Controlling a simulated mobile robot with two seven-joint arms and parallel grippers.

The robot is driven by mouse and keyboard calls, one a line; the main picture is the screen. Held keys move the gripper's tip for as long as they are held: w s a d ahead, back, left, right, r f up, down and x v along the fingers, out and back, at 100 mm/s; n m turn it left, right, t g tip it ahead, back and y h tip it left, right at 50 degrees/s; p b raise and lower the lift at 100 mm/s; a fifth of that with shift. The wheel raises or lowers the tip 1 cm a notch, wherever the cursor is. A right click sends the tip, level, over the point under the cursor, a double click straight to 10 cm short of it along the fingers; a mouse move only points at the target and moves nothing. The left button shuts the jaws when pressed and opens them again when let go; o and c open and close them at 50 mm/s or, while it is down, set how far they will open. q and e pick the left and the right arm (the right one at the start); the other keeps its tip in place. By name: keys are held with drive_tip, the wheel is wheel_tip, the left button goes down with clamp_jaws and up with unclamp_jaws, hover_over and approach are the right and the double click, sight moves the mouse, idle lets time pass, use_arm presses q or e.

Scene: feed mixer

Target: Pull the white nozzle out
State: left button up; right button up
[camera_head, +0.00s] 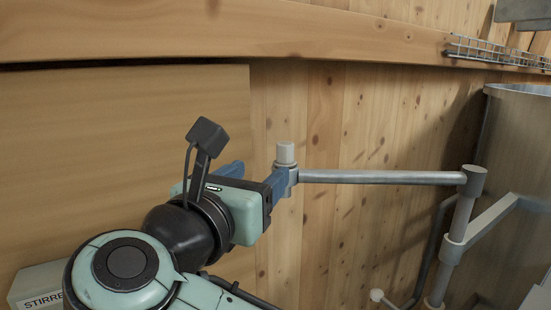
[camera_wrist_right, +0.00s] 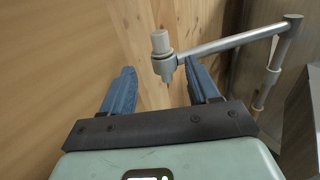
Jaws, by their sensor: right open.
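The white nozzle (camera_head: 286,153) is a short, pale upright cylinder in a grey fitting at the free left end of a horizontal metal pipe. It also shows in the right wrist view (camera_wrist_right: 160,42), top centre, just beyond my fingers. My right gripper (camera_head: 262,172) is open with blue fingers, and nothing is held. In the right wrist view the grey fitting lies in line with the gap between my fingertips (camera_wrist_right: 165,77), closer to the right finger. One finger overlaps the fitting in the head view; I cannot tell whether they touch. My left gripper is not in view.
The horizontal pipe (camera_head: 385,177) joins an upright post (camera_head: 458,230) on the right, beside a large metal tank (camera_head: 510,150). A plank wall (camera_head: 340,120) stands behind. A box marked "STIRRE" (camera_head: 38,285) is at lower left, partly hidden by my arm.

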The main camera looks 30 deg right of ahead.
sight(283, 154)
drive_tip(key=p+x, duration=0.2)
drive_tip(key=x, duration=1)
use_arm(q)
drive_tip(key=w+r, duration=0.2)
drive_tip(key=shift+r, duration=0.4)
use_arm(e)
drive_tip(key=shift+s, duration=0.1)
clamp_jaws()
